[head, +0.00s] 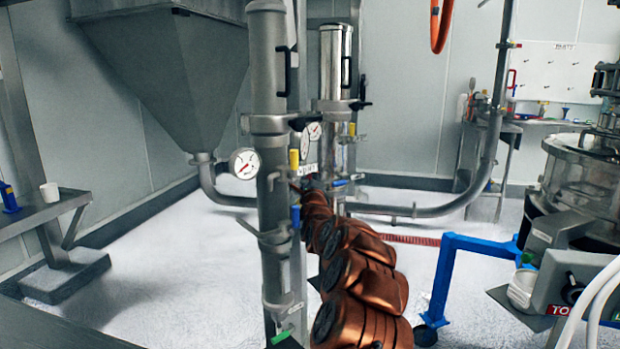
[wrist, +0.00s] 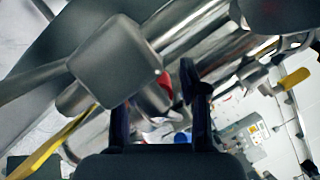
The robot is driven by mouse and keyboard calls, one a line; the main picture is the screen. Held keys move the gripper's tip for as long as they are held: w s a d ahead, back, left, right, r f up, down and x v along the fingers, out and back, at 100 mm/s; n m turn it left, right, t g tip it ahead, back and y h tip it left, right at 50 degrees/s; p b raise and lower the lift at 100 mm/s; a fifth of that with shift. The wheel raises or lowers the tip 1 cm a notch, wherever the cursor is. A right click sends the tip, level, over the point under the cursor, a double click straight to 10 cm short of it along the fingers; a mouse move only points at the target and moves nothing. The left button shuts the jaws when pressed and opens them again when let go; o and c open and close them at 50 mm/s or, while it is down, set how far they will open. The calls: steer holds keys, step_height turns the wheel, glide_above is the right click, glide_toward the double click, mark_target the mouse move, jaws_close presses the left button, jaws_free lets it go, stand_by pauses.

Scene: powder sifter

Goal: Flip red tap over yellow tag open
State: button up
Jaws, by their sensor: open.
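In the wrist view, my gripper (wrist: 158,98) is open, with one dark finger on each side of steel pipework. A small red piece (wrist: 164,83), perhaps the red tap, shows between the fingertips; I cannot tell if they touch it. A yellow strip (wrist: 50,146) runs at lower left and a yellow handle-like part (wrist: 293,79) sits at right. In the head view, a yellow tag (head: 294,160) is on the front steel column.
The front steel column (head: 268,110) carries a gauge (head: 244,163) and a blue tag (head: 295,216). A second column (head: 335,65) stands close behind. A grey hopper (head: 170,75) is at left, a blue frame (head: 440,280) at right. Floor between hopper and columns is clear.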

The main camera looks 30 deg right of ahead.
steer(key=shift+w+r, duration=0.1)
steer(key=shift+c, duration=0.3)
jaws_close()
stand_by(0.4)
